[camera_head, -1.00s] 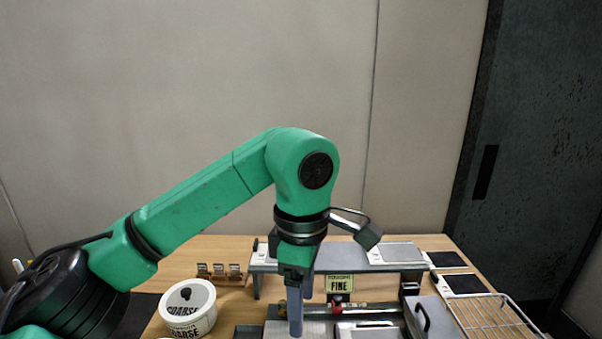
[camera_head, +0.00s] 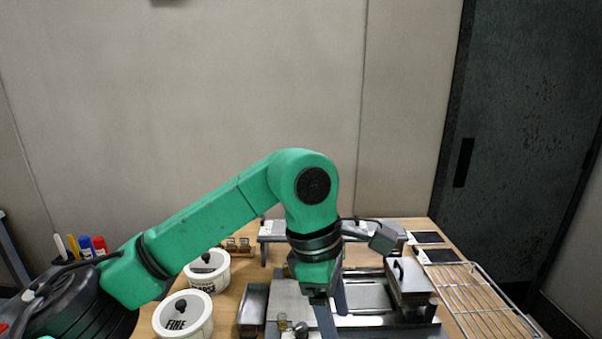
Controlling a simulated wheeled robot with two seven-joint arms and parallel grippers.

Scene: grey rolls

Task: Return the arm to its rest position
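My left arm is green and comes in from the left, bends at a high elbow and points down over the table. My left gripper (camera_head: 333,311) hangs over the grey metal fixture (camera_head: 288,290) in the middle of the table. Its two dark fingers show one behind the other with a gap between them, and nothing shows held. The nearer fingertip runs to the bottom edge of the picture. My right arm and gripper are not in view.
Two white lidded tubs, one marked FINE (camera_head: 183,315) and one behind it (camera_head: 207,271), stand left of the fixture. A handled metal block (camera_head: 408,281) and wire rack (camera_head: 478,300) are at right. A raised shelf (camera_head: 275,231) stands behind. Pens (camera_head: 85,245) stand far left.

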